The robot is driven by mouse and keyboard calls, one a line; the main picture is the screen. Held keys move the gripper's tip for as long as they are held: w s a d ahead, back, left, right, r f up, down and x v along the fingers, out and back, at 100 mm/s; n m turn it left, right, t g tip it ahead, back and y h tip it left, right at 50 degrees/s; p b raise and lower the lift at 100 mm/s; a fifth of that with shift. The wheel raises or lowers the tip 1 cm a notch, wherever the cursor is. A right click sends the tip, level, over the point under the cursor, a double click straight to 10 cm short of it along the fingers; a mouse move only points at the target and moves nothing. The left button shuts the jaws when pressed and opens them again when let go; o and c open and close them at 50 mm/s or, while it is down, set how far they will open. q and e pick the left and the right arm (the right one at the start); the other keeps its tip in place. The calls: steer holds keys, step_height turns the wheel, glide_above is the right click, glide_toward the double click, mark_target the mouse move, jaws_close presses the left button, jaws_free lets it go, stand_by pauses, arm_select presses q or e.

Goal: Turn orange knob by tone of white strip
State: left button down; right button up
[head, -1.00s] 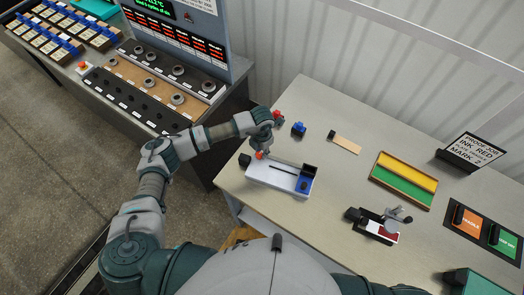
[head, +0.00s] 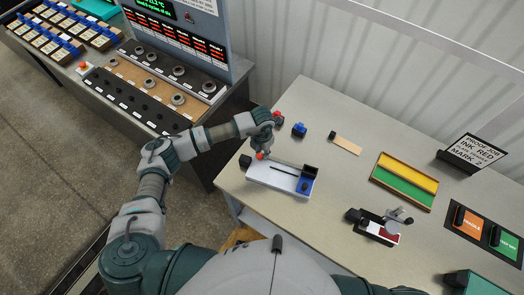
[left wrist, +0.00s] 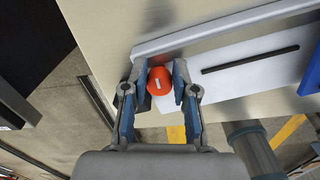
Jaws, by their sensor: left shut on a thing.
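The orange knob (left wrist: 161,81) sits at the left end of the white device in the left wrist view, with a pale mark on its top. My left gripper (left wrist: 160,87) has its two fingers on either side of the knob and is shut on it. In the head view the knob (head: 261,155) shows as a small orange spot below my left gripper (head: 263,147). The white device (head: 265,175) has a dark slot in its top and a blue part (head: 305,184) at its right end. I cannot make out the tone of a white strip. My right gripper is not in view.
Red (head: 277,116) and blue (head: 299,129) small items stand behind the device. A wooden piece (head: 346,146), a yellow and green tray (head: 402,188), a small clamp-like device (head: 383,228) and a sign (head: 473,151) are to the right. A knob panel (head: 150,85) is at left.

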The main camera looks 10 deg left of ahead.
arm_select(q)
steer(key=shift+s+d+f, duration=0.1)
stand_by(0.8)
steer(key=c, duration=0.9)
jaws_free()
step_height(320, 180, up, 12)
steer(key=shift+w, duration=0.2)
